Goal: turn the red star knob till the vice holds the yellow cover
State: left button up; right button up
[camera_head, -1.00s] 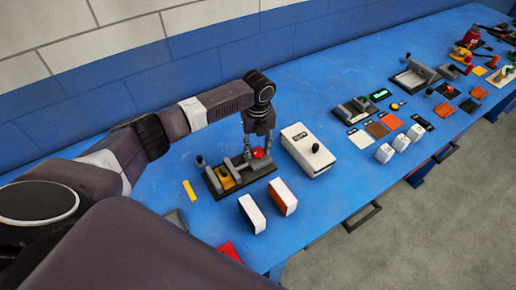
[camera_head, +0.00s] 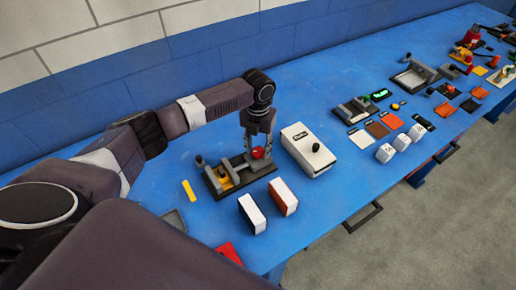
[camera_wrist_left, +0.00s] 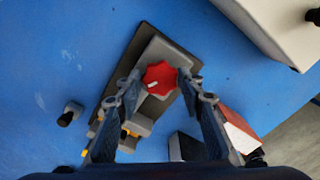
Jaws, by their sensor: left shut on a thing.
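The red star knob (camera_wrist_left: 160,78) sits at the end of the grey vice, and it also shows in the head view (camera_head: 257,153). My left gripper (camera_wrist_left: 157,80) comes down from above with one finger on each side of the knob and is shut on it. The vice (camera_head: 238,172) stands on a dark base plate. The yellow cover (camera_head: 226,183) lies between the grey vice blocks and is partly hidden. Whether the jaws touch it is too small to tell. My right gripper is not in view.
A white box with a black knob (camera_head: 308,151) stands close right of the vice. Two upright blocks, one black and white (camera_head: 251,214), one orange and white (camera_head: 283,197), stand in front. A yellow strip (camera_head: 189,190) lies left. Bare blue table lies behind the vice.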

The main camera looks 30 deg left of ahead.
aim_at(258, 151)
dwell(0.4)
pick_arm(q)
jog(key=o, duration=1.2)
jog(key=shift+c, duration=0.2)
jog(key=shift+r, duration=0.1)
notch_tip(258, 151, up, 12)
